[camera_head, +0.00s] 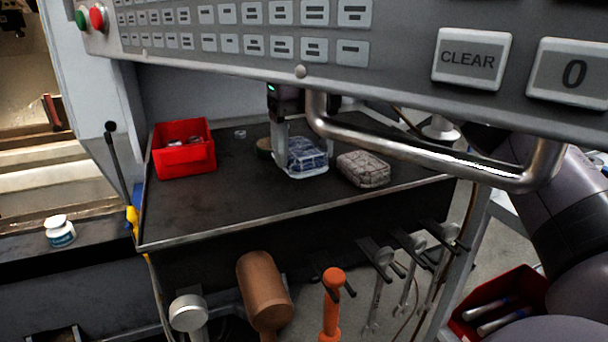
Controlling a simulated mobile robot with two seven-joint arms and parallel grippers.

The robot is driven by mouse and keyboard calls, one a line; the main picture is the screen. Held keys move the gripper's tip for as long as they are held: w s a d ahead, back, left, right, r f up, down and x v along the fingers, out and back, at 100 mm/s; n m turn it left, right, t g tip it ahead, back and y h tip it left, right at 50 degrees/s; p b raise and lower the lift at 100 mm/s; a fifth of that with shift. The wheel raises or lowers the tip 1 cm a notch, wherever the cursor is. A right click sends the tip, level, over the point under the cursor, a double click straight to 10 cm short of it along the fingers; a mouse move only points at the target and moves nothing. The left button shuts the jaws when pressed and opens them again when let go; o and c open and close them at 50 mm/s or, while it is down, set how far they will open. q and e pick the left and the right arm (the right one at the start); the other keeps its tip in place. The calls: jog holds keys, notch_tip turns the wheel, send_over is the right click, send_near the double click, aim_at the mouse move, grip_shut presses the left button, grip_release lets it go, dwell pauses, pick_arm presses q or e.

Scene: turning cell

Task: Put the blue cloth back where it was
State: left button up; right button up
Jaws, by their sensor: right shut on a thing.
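The blue cloth (308,157) is a folded, checked bundle with a pale lower edge, at the back middle of the dark shelf (215,205). My right gripper (300,148) comes down from above, behind the control panel, and is shut on the blue cloth. One finger shows at the cloth's left side; the other is mostly hidden. I cannot tell whether the cloth rests on the shelf or hangs just above it. My left gripper is not in view.
A grey folded cloth (363,169) lies just right of the blue one. A red bin (184,160) stands at the shelf's left. The control panel (400,60) and its metal handle (430,160) overhang the shelf. Tools hang below its front edge, including a mallet (264,290). The shelf's front is clear.

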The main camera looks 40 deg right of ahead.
aim_at(304, 171)
notch_tip(304, 171, down, 4)
jog(key=shift+f, duration=0.1)
jog(key=o, duration=0.9)
jog(key=shift+o, duration=0.2)
jog(key=shift+f+b, duration=0.25)
jog(key=shift+b, duration=0.35)
jog(key=r+p, duration=0.1)
jog(key=r, duration=0.1)
jog(key=r+p, duration=0.1)
jog(key=r, duration=0.1)
jog(key=d+r, duration=0.1)
jog(key=r, duration=0.2)
jog(key=shift+p, duration=0.4)
jog(key=shift+r, duration=0.25)
jog(key=shift+w+a+f, duration=0.1)
jog(key=shift+a, duration=0.05)
